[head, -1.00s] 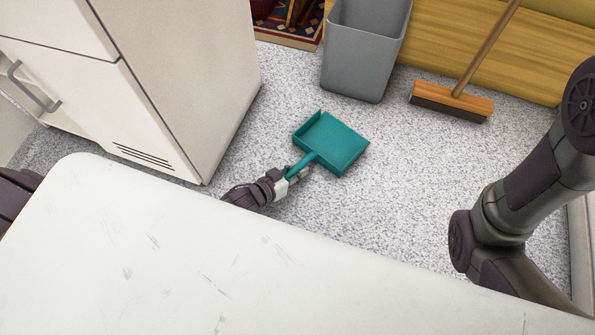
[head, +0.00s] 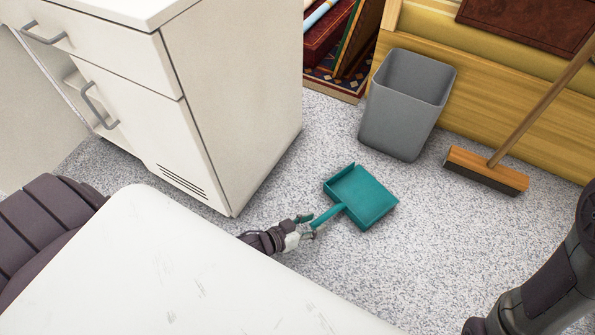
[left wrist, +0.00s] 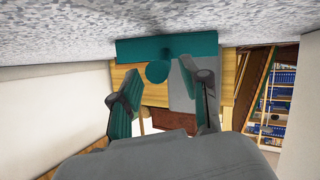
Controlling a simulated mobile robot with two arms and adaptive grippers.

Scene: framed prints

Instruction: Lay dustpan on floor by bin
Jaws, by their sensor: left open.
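The teal dustpan (head: 362,196) lies on the speckled floor, a short way in front of the grey bin (head: 405,105). Its handle points toward the lower left, to my left gripper (head: 304,229). That gripper is open, with its fingers apart around the handle's end. In the left wrist view the dustpan (left wrist: 135,50) is ahead against the floor, and the round handle end (left wrist: 157,72) shows between the open fingers of the left gripper (left wrist: 161,82). Whether a finger still touches the handle I cannot tell. My right gripper is not in view.
A broom (head: 487,170) stands right of the bin, by a wooden panel (head: 540,130). A white cabinet (head: 235,100) stands at the left. A white tabletop (head: 150,270) fills the near foreground. Floor right of the dustpan is clear.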

